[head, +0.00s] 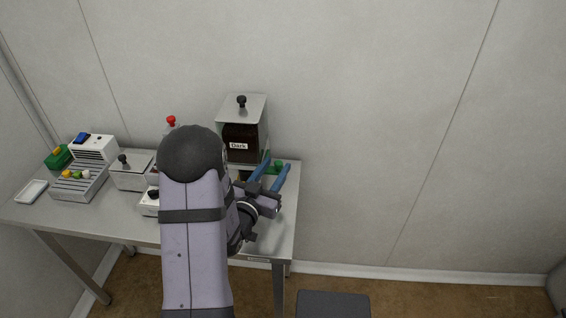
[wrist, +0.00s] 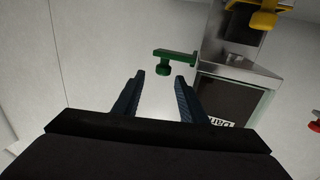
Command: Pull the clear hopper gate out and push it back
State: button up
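A clear-walled hopper (head: 243,127) with dark contents, a "Dark" label and a metal lid with a black knob stands at the table's back right. Its lower part also shows in the wrist view (wrist: 228,95). A green T-shaped handle (wrist: 175,56) is beside the hopper's metal lower part; I cannot tell how far the gate is out. A bit of green also shows in the head view (head: 278,164). My gripper (wrist: 160,77) is open, with its blue fingers spread and nothing between them. The green handle lies just beyond the fingertips, apart from them. My arm hides part of the table.
A yellow part (wrist: 264,16) is near the hopper's metal lower part. A red knob (head: 171,120) shows behind my arm. A metal box with a black knob (head: 130,172), a ribbed rack (head: 78,186) and a white tray (head: 31,192) are on the table's left. The table's front right is clear.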

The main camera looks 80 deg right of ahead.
aim_at(280, 161)
jog(key=shift+d+f+t, duration=0.25)
jog(key=shift+f+t, duration=0.05)
jog(key=shift+f, duration=0.25)
jog(key=shift+p+x, duration=0.95)
jog(key=shift+x, duration=2.65)
jog(key=shift+w, duration=0.1)
grip_shut()
